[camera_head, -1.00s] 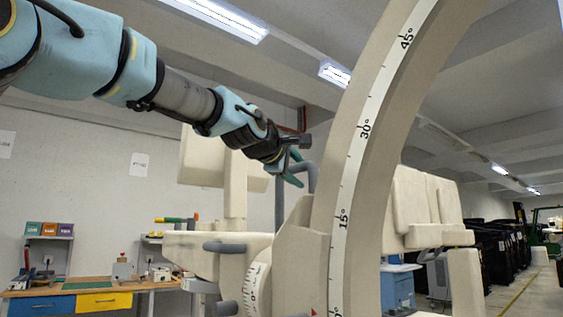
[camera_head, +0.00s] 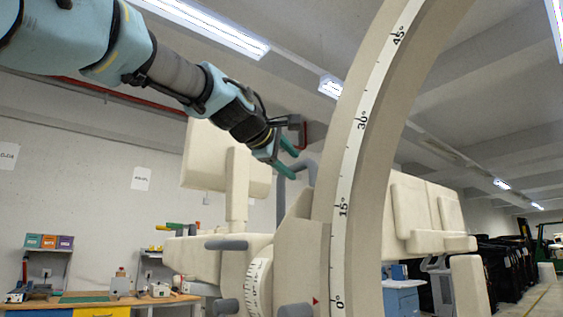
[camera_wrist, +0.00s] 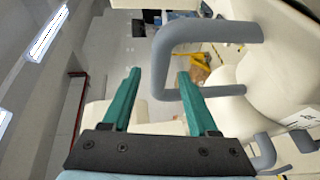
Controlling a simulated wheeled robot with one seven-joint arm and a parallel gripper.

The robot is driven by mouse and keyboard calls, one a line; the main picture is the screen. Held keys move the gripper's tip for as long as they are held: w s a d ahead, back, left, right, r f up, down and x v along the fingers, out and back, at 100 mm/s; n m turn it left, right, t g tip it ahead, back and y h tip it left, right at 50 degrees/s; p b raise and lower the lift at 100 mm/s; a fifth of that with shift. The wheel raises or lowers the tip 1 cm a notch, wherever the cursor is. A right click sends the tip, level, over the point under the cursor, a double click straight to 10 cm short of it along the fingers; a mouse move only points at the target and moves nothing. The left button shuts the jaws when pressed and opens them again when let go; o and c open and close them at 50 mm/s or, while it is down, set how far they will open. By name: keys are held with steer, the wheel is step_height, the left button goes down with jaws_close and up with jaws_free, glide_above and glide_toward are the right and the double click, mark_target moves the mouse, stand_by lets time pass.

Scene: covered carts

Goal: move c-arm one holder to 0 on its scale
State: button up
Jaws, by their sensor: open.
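The c-arm (camera_head: 405,110) is a large beige arc with a degree scale (camera_head: 349,170) reading 0°, 15°, 30° and 45° going up. A beige holder block (camera_head: 301,235) sits against its lower left side. A red triangle (camera_head: 316,301) on the block points at the scale close to the 0° mark. A grey loop handle (camera_head: 309,165) rises behind the block; it also shows in the wrist view (camera_wrist: 205,33). My gripper (camera_head: 291,161) is open, its green fingers beside the handle. In the wrist view (camera_wrist: 158,74), the loop's side appears between the fingertips; contact cannot be told.
A second, smaller scale (camera_head: 258,285) curves at lower left, with grey knobs (camera_head: 227,245) nearby. Beige padded panels (camera_head: 425,215) stand behind the arc. A workbench (camera_head: 110,303) is at far left; dark carts (camera_head: 505,265) are at far right.

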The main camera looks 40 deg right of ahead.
steer(key=shift+b+v, duration=1.55)
steer(key=shift+v, duration=0.45)
